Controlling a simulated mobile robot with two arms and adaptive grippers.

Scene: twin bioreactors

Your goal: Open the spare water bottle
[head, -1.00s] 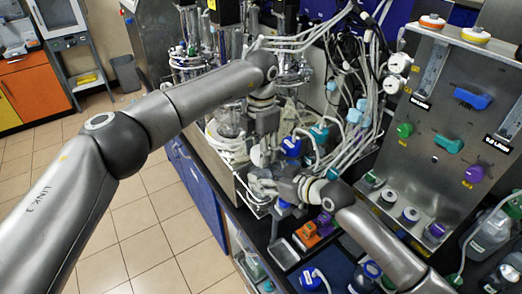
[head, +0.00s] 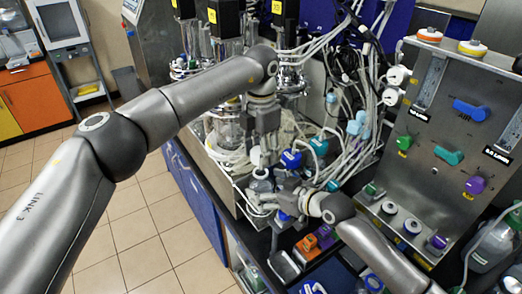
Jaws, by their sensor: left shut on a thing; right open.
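A small clear bottle (head: 262,184), seemingly the spare water bottle, shows between my two grippers in the head view, above the dark bench. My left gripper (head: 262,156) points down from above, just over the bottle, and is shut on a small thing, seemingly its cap. The fingers mostly hide that thing, and I cannot tell whether it touches the bottle's neck. My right gripper (head: 272,194) comes in from the lower right and is open beside the bottle. Its fingers partly cover the bottle's lower part.
Blue-capped (head: 291,159) and teal-capped (head: 319,146) bottles stand close behind the grippers among many pale tubes. A metal panel (head: 455,125) with coloured knobs stands at right. Orange and purple items (head: 312,243) lie in front on the bench. Glass reactors (head: 228,95) stand behind.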

